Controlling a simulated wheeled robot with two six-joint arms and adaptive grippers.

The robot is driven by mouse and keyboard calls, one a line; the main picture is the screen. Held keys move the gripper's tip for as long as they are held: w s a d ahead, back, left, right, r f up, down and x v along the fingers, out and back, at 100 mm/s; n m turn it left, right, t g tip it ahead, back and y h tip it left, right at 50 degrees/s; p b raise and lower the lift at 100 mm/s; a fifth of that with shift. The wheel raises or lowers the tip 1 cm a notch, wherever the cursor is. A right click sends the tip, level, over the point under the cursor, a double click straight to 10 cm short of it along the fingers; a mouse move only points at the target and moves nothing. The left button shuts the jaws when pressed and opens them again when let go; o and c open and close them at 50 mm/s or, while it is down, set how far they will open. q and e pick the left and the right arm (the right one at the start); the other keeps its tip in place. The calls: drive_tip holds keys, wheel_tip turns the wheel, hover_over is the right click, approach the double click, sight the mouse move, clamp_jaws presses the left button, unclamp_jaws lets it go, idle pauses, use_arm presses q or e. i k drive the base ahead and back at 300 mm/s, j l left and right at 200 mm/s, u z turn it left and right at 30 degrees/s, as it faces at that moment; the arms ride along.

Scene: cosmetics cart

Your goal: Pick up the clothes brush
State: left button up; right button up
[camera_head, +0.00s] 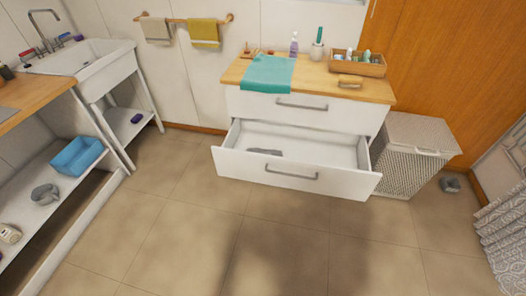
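A small tan, block-shaped thing (350,81) lies on the wooden top of the white drawer unit, near its front right edge; it looks like a wooden brush. I cannot tell for sure which of these is the clothes brush. Neither of my grippers shows in this view.
A teal towel (268,74) hangs over the top's front edge. A wooden tray (372,67) of toiletries, a purple bottle (294,45) and a green-handled brush holder (317,50) stand behind. A hamper (408,160) is at right. The floor in front is clear.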

sight(344, 81)
drive_tip(key=i+l, duration=0.2)
drive_tip(key=l, duration=0.15)
drive_tip(key=i+l+u, duration=0.15)
drive_tip(key=i+l, duration=0.2)
drive_tip(key=l, duration=0.3)
drive_tip(key=u, duration=0.05)
